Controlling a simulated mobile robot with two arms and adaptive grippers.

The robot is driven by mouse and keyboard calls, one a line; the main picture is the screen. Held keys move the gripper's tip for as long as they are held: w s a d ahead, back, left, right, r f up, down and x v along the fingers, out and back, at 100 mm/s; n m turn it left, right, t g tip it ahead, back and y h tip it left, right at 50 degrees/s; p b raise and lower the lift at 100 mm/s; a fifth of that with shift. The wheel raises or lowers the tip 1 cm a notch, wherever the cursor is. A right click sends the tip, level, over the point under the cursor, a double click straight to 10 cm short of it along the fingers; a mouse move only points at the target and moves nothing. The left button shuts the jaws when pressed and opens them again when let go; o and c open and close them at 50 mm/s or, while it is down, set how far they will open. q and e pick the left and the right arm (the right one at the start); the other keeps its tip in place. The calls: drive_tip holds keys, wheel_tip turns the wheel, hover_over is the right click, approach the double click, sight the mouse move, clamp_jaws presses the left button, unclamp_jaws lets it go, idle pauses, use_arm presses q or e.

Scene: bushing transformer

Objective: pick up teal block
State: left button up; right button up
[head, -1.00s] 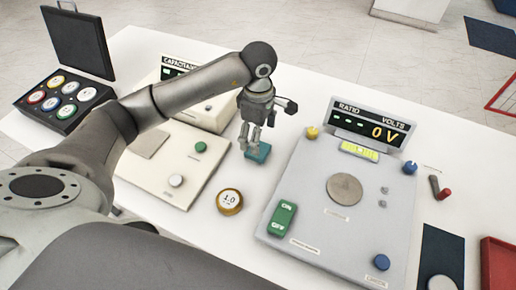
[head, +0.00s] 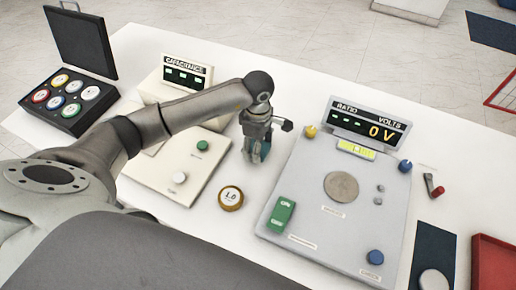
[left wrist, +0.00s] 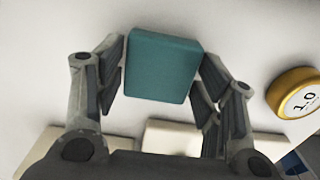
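The teal block (left wrist: 162,66) lies between the two fingers of my left gripper (left wrist: 162,75) in the left wrist view. The fingertips are right beside its left and right sides; whether they press on it I cannot tell. In the head view my left gripper (head: 256,157) points down at the table, between the cream panel and the grey panel. Only a narrow strip of the block shows there among the fingers, the rest is hidden. My right gripper is not in view.
A yellow-rimmed round weight (head: 230,198) is in front of the gripper. The cream capacitance unit (head: 165,183) stands left, the grey ratio-volts panel (head: 310,222) close on the right. An open black case (head: 68,105) with coloured discs is far left, a red tray (head: 493,262) far right.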

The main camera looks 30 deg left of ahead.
use_arm(q)
drive_tip(key=c, duration=0.6)
drive_tip(key=shift+o, duration=0.2)
drive_tip(key=shift+r, duration=0.1)
drive_tip(key=shift+w+r+b, duration=0.1)
drive_tip(key=shift+r+b, duration=0.35)
drive_tip(key=shift+b, duration=0.1)
drive_tip(key=r, duration=0.1)
drive_tip(key=r+b, duration=0.1)
drive_tip(key=shift+s+d+r, duration=0.1)
drive_tip(key=shift+s+r, duration=0.3)
drive_tip(key=s+d+r+b, duration=0.3)
drive_tip(key=s+r, duration=0.6)
drive_tip(key=s, duration=0.4)
drive_tip(key=shift+d+b, duration=0.2)
drive_tip(key=shift+b, duration=0.35)
drive_tip(key=shift+r, duration=0.1)
